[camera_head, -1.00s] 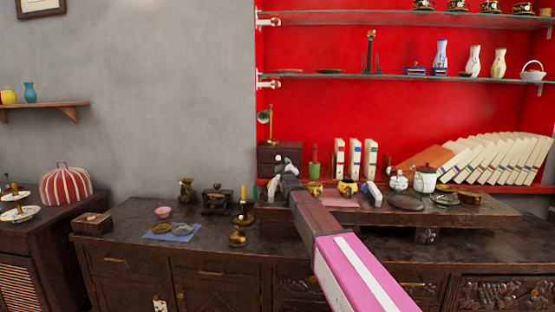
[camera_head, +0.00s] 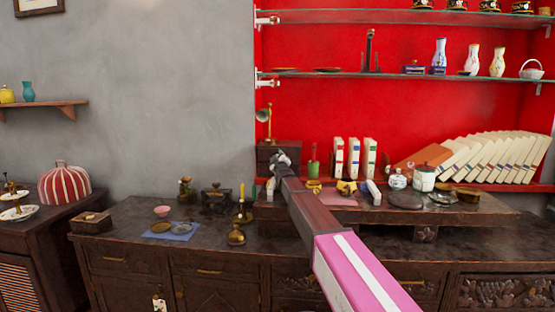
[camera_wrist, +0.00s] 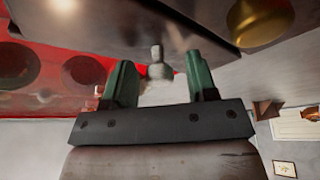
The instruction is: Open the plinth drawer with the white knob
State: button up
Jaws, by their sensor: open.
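The plinth (camera_head: 264,157) is a small dark box at the back of the cabinet top, against the red wall. My gripper (camera_head: 279,158) is in front of it and hides part of its front. In the wrist view, my gripper (camera_wrist: 159,72) has its two green fingers apart. A small pale grey-white knob (camera_wrist: 156,66) shows between the fingertips, with a gap to each finger. Behind it is the dark plinth face (camera_wrist: 120,28). I cannot tell how far the knob reaches in between the fingers. No drawer gap is visible.
A brass horn-shaped object (camera_head: 264,114) stands on the plinth. A green pot (camera_head: 313,170), upright books (camera_head: 353,158) and small yellow pots stand to the right. A candlestick (camera_head: 243,210) and a brass pot (camera_head: 236,236) are in front, left of my arm.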

jog(key=shift+w, duration=0.1)
grip_shut()
jog(key=s, duration=1.2)
jog(key=shift+a, duration=0.2)
jog(key=shift+w, duration=0.1)
grip_release()
